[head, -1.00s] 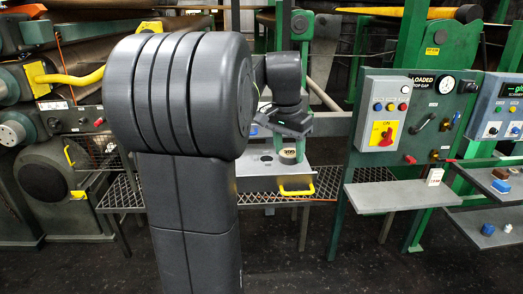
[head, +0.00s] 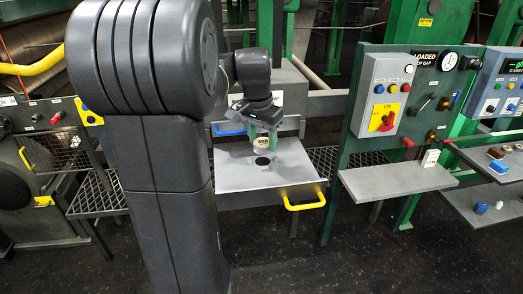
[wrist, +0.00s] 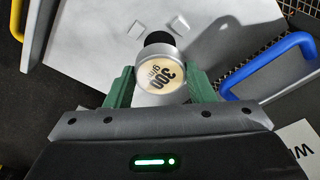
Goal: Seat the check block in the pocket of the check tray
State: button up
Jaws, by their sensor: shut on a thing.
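My gripper (head: 264,128) has green fingers shut on the check block, a silver round piece with a cream top marked 300. The block (head: 263,143) is held above the check tray, and it also shows between the fingers in the wrist view (wrist: 160,75). The check tray (head: 235,178) is a flat grey plate. Its pocket (head: 263,161) is a dark round hole just in front of the block in the head view. In the wrist view the pocket (wrist: 158,38) shows just beyond the block, partly hidden by it. The block looks clear of the pocket.
A yellow handle (head: 305,200) is on the tray's front edge, and a blue handle (head: 230,128) is behind. A control panel (head: 408,95) stands to the right above a grey shelf (head: 395,181) with a small white box (head: 430,158). Mesh grating flanks the tray.

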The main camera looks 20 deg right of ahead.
aim_at(261, 143)
jog(key=shift+f, duration=2.1)
jog(key=shift+f, duration=0.1)
jog(key=o, duration=1)
jog(key=shift+o, duration=0.2)
jog(key=r, duration=0.4)
jog(key=a+r, duration=0.1)
jog(key=r, duration=0.3)
jog(key=s+r, duration=0.1)
jog(key=r, duration=0.3)
jog(key=shift+a+r, duration=0.1)
jog(key=shift+a, duration=0.2)
